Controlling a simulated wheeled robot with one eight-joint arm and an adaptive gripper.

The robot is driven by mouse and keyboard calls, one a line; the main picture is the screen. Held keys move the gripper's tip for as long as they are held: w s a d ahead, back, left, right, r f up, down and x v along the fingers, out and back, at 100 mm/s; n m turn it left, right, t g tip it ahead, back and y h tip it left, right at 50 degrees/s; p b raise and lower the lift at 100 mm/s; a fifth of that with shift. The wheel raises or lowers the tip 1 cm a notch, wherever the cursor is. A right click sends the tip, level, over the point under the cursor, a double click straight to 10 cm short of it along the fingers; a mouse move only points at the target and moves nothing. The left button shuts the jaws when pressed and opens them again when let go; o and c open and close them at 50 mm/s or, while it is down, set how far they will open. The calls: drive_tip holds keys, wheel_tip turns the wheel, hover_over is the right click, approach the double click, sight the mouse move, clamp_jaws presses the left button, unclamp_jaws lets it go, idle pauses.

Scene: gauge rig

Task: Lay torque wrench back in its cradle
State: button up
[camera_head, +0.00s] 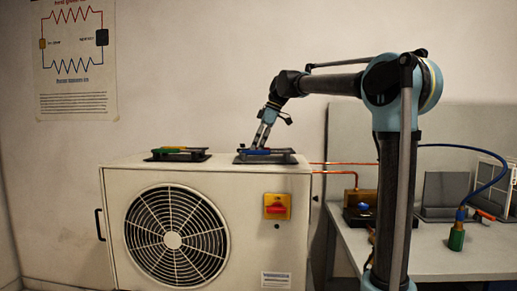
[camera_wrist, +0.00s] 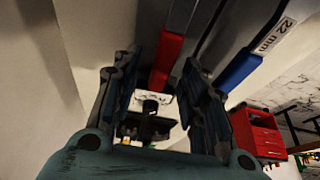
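In the wrist view a bar-shaped tool with a red grip (camera_wrist: 168,58) runs between my two fingers. A second tool with a blue grip (camera_wrist: 238,70) and a "22 mm" label lies to its right, outside the fingers. I cannot tell which is the torque wrench. My gripper (camera_head: 262,143) points down over a dark cradle (camera_head: 288,158) on top of the white unit, where a blue-gripped tool also shows. In the wrist view my gripper (camera_wrist: 163,68) looks open, its fingers apart beside the red grip. Contact with it cannot be made out.
A second dark rack (camera_head: 160,159) with green and yellow tools sits to the left on the white unit (camera_head: 130,190). Copper pipes (camera_head: 340,172) run from the unit's right side to a workbench (camera_head: 440,263). A red drawer box (camera_wrist: 257,135) shows in the wrist view.

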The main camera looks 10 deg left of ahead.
drive_tip(key=v, duration=1.1)
drive_tip(key=shift+r, duration=0.3)
drive_tip(key=shift+d, duration=0.1)
